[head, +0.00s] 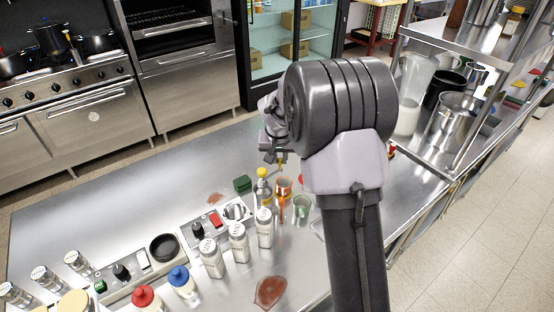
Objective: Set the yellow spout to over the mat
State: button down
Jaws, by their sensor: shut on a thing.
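My gripper (274,156) points down over the steel counter, partly hidden by my own arm. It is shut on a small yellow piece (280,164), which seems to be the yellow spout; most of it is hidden. A bottle with a yellow top (262,181) stands just left of and below the gripper. I cannot pick out the mat for sure; a flat brown-red patch (270,291) lies near the counter's front edge.
A green block (242,184) is to the left. The counter's left part (110,215) is clear.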

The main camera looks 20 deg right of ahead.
jog(key=shift+s+m+b, duration=0.4)
jog(key=shift+m+b, duration=0.2)
jog(key=shift+m, duration=0.1)
jog(key=c, duration=1.4)
grip_release()
jog(key=p+v, duration=0.2)
jog(key=v, duration=0.6)
jog(key=p+v, duration=0.2)
jog(key=v, duration=0.7)
jog(key=shift+w+a+r, duration=0.15)
jog(key=shift+a+r, duration=0.05)
jog(key=shift+a, duration=0.05)
